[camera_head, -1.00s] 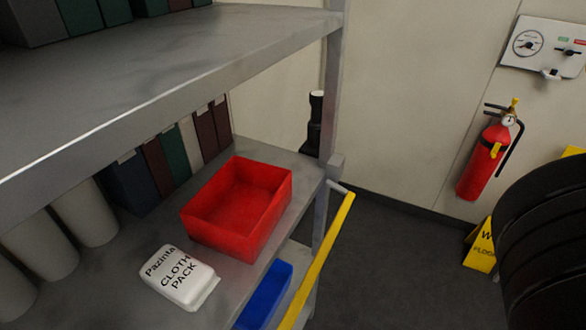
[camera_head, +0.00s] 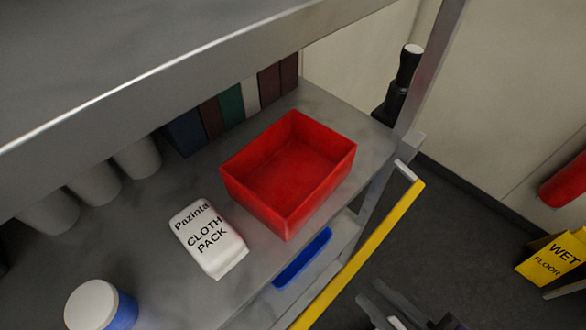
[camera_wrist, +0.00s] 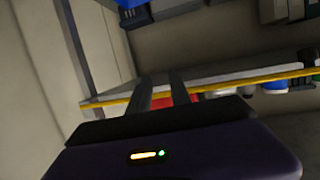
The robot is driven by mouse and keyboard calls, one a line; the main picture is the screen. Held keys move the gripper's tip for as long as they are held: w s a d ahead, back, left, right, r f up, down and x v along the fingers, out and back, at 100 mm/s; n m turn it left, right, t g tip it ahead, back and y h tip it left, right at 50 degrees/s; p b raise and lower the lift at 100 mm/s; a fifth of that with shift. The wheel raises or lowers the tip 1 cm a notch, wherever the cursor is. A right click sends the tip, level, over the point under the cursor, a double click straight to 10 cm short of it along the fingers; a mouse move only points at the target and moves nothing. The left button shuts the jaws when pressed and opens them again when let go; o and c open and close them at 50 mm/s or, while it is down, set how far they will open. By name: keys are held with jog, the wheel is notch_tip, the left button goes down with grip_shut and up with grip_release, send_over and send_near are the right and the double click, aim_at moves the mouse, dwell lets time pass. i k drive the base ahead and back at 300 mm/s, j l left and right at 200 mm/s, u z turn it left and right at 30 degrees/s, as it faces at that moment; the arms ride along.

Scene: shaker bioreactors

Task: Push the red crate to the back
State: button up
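The red crate (camera_head: 290,205) is an empty open box. It sits on the grey metal shelf (camera_head: 165,270), near its front edge, with bare shelf between it and the row of binders behind. My gripper (camera_head: 385,295) shows at the bottom of the head view, apart from the crate and out in front of the shelf. In the wrist view, its two dark fingers (camera_wrist: 161,82) stand apart with a gap between them and hold nothing. Part of the red crate (camera_wrist: 193,98) shows beyond the fingers there, mostly hidden.
A white cloth pack (camera_head: 208,240) lies left of the crate. A white-lidded blue jar (camera_head: 100,305) is nearer. Binders (camera_head: 230,107) and grey cylinders (camera_head: 138,157) stand behind. A yellow rail (camera_head: 365,250) runs along the front. An upper shelf (camera_head: 150,85) overhangs; a post (camera_head: 430,75) stands right.

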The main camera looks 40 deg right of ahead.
aim_at(282, 178)
jog(key=k+l+u, duration=0.1)
jog(key=l, duration=0.3)
jog(key=k+l, duration=0.2)
jog(key=l, duration=0.25)
jog(key=k+l+u, duration=0.15)
jog(key=l, duration=0.25)
jog(key=k+l, duration=0.15)
jog(key=l, duration=0.25)
jog(key=k+l+u, duration=0.15)
jog(key=l, duration=0.25)
